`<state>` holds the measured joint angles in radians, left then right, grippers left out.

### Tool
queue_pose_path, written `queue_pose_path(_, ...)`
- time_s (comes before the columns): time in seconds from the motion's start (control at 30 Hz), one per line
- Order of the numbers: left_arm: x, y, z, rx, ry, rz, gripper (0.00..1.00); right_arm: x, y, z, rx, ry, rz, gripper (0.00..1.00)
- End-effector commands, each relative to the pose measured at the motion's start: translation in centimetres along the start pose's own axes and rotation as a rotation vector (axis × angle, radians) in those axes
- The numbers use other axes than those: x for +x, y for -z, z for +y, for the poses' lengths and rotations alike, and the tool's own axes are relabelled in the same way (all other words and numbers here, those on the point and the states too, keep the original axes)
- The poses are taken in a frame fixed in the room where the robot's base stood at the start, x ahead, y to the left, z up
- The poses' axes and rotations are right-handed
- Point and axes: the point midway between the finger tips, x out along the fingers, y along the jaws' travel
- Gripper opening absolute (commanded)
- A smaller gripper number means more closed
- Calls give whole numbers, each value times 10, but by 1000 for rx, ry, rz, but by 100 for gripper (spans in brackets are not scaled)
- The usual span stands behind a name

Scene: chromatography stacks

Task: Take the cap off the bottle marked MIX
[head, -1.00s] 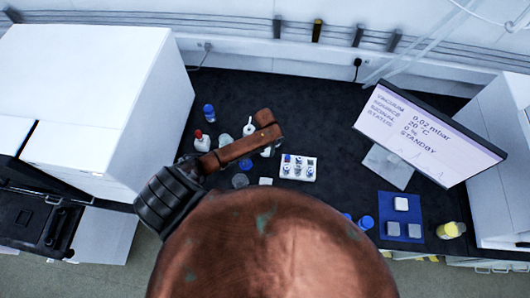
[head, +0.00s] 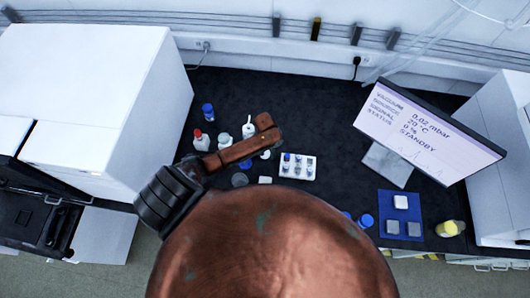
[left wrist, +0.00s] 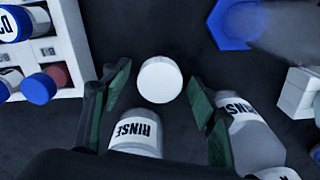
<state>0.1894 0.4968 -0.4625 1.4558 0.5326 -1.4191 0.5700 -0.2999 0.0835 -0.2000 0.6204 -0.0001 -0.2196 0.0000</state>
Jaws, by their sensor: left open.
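No label reading MIX is legible in either view. My left gripper (head: 267,130) reaches over the bottles on the bench; in the left wrist view its green-padded fingers (left wrist: 160,108) are apart. A round white cap-like disc (left wrist: 159,79) lies between the fingertips, touching neither. Just below it, between the fingers, is a white-labelled bottle (left wrist: 137,132) reading RINSE; I cannot tell whether the disc sits on it. Another bottle (left wrist: 252,135) reading RINSE stands by the right finger. My right gripper is not in view.
A white rack (head: 297,167) of blue-capped vials stands right of my gripper. A red-capped bottle (head: 201,141) and a blue-capped bottle (head: 208,112) stand left. A monitor (head: 430,130) and a blue mat (head: 398,206) are farther right. The dark bench behind is clear.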

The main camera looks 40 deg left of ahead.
Motion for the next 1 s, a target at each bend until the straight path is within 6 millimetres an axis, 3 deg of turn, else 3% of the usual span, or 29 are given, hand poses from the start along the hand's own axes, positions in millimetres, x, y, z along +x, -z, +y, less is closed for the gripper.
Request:
queue_pose_path(0.2,-2,0,0,0,0,1,54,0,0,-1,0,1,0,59)
queue_pose_path(0.33,-13,1,0,0,0,2,54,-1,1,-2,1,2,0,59)
queue_pose_path(0.7,-87,1,0,1,-2,4,54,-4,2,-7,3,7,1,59)
queue_pose_path(1.0,-121,0,0,-1,-1,1,54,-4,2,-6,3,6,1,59)
